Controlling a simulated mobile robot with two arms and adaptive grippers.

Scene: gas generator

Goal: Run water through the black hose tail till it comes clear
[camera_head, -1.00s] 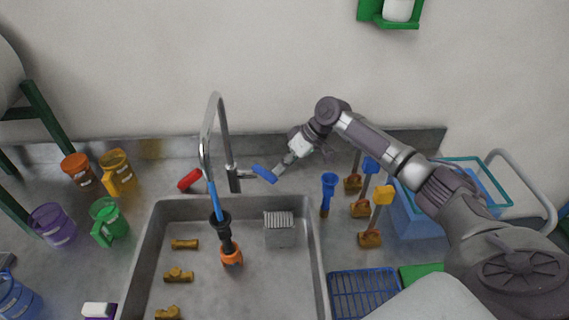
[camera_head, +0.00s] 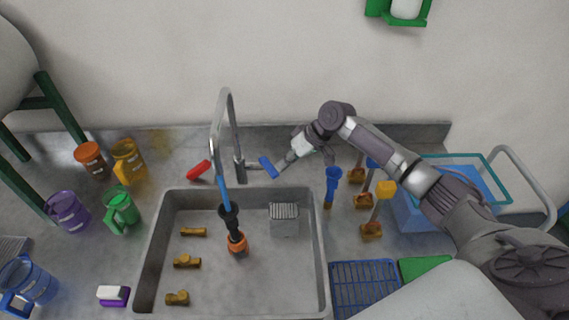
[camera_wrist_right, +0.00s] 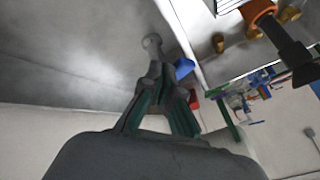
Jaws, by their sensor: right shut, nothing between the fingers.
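The black hose tail (camera_head: 231,222) stands tilted in the sink (camera_head: 318,250), its orange end (camera_head: 237,243) low in the basin. A blue streak (camera_head: 223,190) runs from the spout of the tap (camera_head: 214,135) to its top; I cannot tell whether it is water or tube. The tap has a red lever (camera_head: 199,170) and a blue lever (camera_head: 268,167). My right gripper (camera_head: 288,158) is shut and empty beside the blue lever; contact is unclear. In the right wrist view its fingers (camera_wrist_right: 155,65) are together, near the blue lever (camera_wrist_right: 184,68). My left gripper is out of view.
Several brass fittings (camera_head: 187,262) and a grey ribbed block (camera_head: 284,220) lie in the sink. Colored mugs (camera_head: 122,210) stand left. Brushes (camera_head: 371,230), a blue rack (camera_head: 365,285) and a blue tub (camera_head: 415,215) are right. The wall is close behind.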

